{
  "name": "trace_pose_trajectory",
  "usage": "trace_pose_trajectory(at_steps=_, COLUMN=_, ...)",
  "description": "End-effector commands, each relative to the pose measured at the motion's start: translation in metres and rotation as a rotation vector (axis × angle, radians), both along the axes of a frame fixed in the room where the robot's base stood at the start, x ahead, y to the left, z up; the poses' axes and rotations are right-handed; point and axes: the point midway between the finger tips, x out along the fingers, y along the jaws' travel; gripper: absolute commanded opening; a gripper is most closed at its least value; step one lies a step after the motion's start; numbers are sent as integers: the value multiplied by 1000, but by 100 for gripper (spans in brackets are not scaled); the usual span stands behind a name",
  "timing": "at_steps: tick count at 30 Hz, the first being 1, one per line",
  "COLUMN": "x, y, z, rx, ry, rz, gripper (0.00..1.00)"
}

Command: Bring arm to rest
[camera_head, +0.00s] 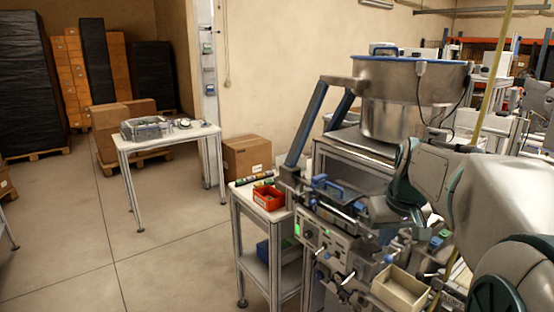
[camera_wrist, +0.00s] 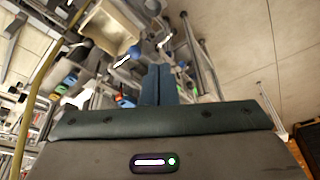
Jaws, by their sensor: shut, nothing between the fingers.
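My arm (camera_head: 490,190), grey-white with dark green joints, reaches in from the right edge of the head view, in front of the machine. My gripper shows in the wrist view (camera_wrist: 157,85), its two dark blue fingers pressed together with nothing between them. In the head view the gripper cannot be made out clearly against the machine.
A machine with a large steel bowl (camera_head: 398,115) and a control panel (camera_head: 318,245) stands close to my arm. A beige bin (camera_head: 400,290) sits at its front. A side table holds a red bin (camera_head: 268,197). Another table (camera_head: 150,141) stands farther left; the floor (camera_head: 170,250) between is clear.

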Motion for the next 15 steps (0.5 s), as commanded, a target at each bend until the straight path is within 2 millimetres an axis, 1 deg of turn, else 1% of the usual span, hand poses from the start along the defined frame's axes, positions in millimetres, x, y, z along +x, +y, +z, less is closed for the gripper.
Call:
trace_pose_trajectory(at_steps=1, x=-18, y=17, z=-3, rx=1, ry=-2, rz=8, gripper=0)
trace_pose_trajectory(at_steps=2, x=-28, y=26, z=-6, rx=1, ry=-2, rz=8, gripper=0)
trace_pose_trajectory(at_steps=3, x=-42, y=38, z=-10, rx=2, ry=-1, rz=7, gripper=0)
trace_pose_trajectory(at_steps=5, x=-63, y=54, z=-18, rx=3, ry=-2, rz=8, gripper=0)
trace_pose_trajectory(at_steps=6, x=-77, y=63, z=-24, rx=1, ry=-1, rz=10, gripper=0)
trace_pose_trajectory(at_steps=8, x=-98, y=76, z=-34, rx=1, ry=-3, rz=11, gripper=0)
trace_pose_trajectory(at_steps=9, x=-111, y=83, z=-40, rx=0, ry=-3, rz=10, gripper=0)
trace_pose_trajectory(at_steps=12, x=-140, y=97, z=-57, rx=-5, ry=-4, rz=11, gripper=0)
trace_pose_trajectory(at_steps=15, x=-161, y=105, z=-71, rx=-8, ry=-6, rz=12, gripper=0)
